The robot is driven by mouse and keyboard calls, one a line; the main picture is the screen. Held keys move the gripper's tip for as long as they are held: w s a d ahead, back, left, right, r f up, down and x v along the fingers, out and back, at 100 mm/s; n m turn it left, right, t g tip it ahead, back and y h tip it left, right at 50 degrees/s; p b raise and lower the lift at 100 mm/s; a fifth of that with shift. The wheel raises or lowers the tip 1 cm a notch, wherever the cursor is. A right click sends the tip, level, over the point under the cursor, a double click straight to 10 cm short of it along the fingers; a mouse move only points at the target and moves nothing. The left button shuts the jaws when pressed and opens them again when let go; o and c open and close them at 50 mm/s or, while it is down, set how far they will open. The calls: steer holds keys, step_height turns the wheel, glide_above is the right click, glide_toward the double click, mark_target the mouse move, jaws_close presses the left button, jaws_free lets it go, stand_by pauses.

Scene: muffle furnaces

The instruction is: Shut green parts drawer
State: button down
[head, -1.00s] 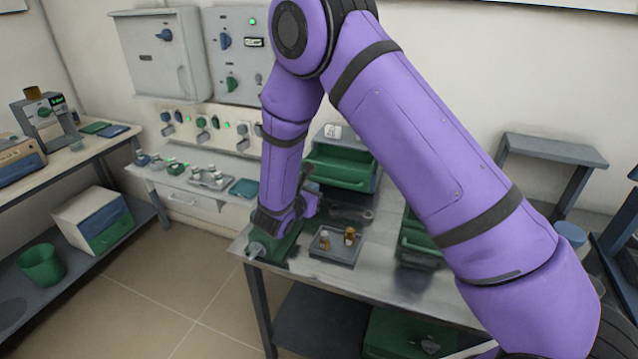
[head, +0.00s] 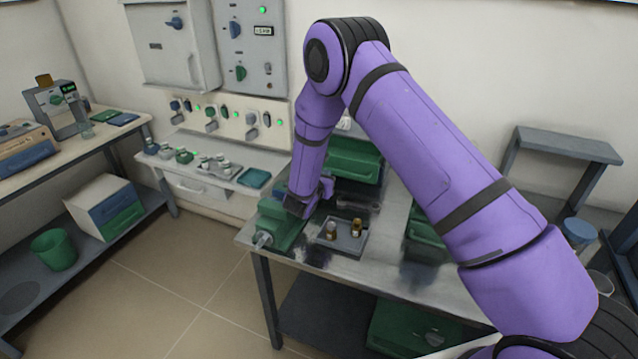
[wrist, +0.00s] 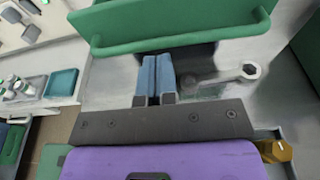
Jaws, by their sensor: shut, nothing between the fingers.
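The green parts drawer (head: 352,163) sits in a cabinet at the back of the metal bench, left of centre. Its front seems to stand out from the cabinet, but how far is hard to tell. In the wrist view the green drawer front (wrist: 175,18) with its long bar handle (wrist: 180,41) fills the top. My gripper (wrist: 156,58) has its two blue fingers together and empty, pointing at the drawer just below the handle. Whether the tips touch it I cannot tell. In the head view the fingers are hidden behind my wrist, left of the drawer.
A grey tray (head: 350,247) with small brown bottles lies in front of the drawer. A wrench (wrist: 228,77) lies right of my fingers. A green device (head: 277,232) stands at the bench's left corner. Another green drawer unit (head: 425,222) is partly behind my arm.

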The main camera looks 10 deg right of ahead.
mark_target(346, 157)
steer(key=shift+x, duration=1.3)
steer(key=x, duration=0.4)
steer(key=r+x, duration=0.1)
steer(key=x, duration=0.3)
steer(key=r+x, duration=0.1)
steer(key=x, duration=0.3)
steer(key=shift+w+d+r, duration=0.1)
steer(key=shift+w+r, duration=0.05)
steer(key=shift+w+d+r, duration=0.1)
steer(key=shift+d+r, duration=0.05)
steer(key=shift+r, duration=0.05)
